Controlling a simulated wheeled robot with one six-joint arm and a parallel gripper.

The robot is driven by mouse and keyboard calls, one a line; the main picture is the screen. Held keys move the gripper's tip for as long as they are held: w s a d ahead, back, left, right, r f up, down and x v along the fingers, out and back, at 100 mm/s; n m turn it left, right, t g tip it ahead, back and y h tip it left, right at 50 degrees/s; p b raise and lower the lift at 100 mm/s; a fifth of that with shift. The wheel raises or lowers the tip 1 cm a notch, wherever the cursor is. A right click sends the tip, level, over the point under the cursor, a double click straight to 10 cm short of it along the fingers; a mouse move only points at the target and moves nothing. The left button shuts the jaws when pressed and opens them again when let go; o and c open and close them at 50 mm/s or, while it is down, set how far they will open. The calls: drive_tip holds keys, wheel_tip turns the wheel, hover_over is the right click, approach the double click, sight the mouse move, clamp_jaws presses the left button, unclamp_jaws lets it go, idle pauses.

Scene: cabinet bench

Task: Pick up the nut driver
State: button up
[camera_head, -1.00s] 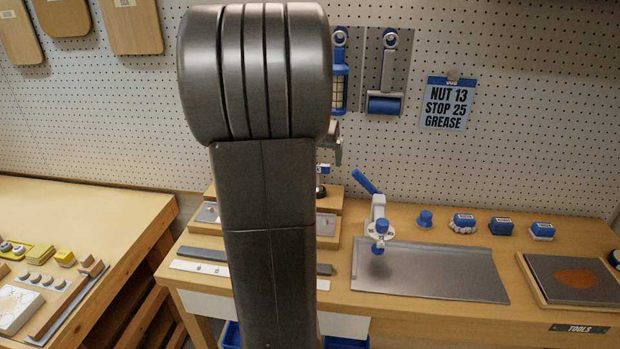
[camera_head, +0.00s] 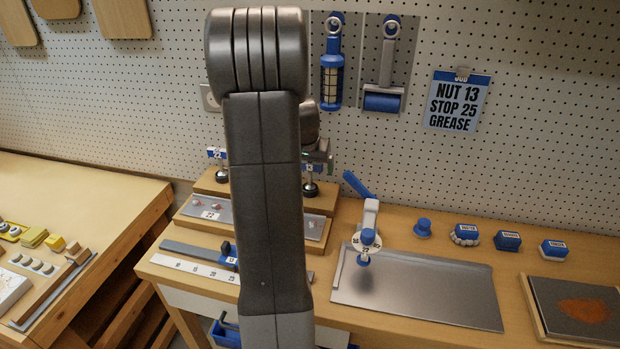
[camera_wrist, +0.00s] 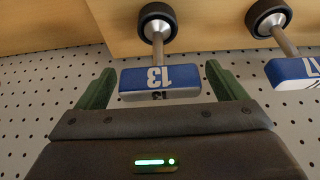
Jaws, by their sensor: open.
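The nut driver marked 13 (camera_wrist: 160,82) shows in the wrist view as a blue and white block on a metal shaft with a round black end (camera_wrist: 157,20). In the head view its lower part (camera_head: 309,187) stands on the wooden step at the back of the bench, partly hidden by my arm. My gripper (camera_wrist: 161,76) is open, with one green finger on each side of the 13 block and small gaps visible. In the head view my gripper (camera_head: 318,156) shows only in part behind my arm. A second driver, marked 17 (camera_wrist: 296,70), is close on the right in the wrist view.
A driver marked 22 (camera_head: 217,154) stands left on the wooden step (camera_head: 205,184). A card (camera_head: 457,101) reads NUT 13, STOP 25, GREASE. A metal tray (camera_head: 430,289), a blue-handled device (camera_head: 368,238) and several blue-topped pieces stand to the right. The pegboard is close behind.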

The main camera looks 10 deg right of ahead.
drive_tip(key=shift+f, duration=0.1)
drive_tip(key=c, duration=1.1)
drive_tip(key=shift+c, duration=0.3)
drive_tip(key=shift+w, duration=0.1)
drive_tip(key=shift+r, duration=0.35)
wheel_tip(320, 180, up, 3)
drive_tip(key=shift+a+r+b, duration=0.1)
drive_tip(key=shift+b, duration=0.3)
drive_tip(key=s+a+b, duration=0.1)
drive_tip(key=s+a, duration=0.2)
drive_tip(key=s, duration=0.5)
drive_tip(key=s+a+b, duration=0.2)
drive_tip(key=s+a, duration=0.1)
drive_tip(key=s, duration=0.5)
drive_tip(key=shift+s+a, duration=0.35)
drive_tip(key=shift+a, duration=0.05)
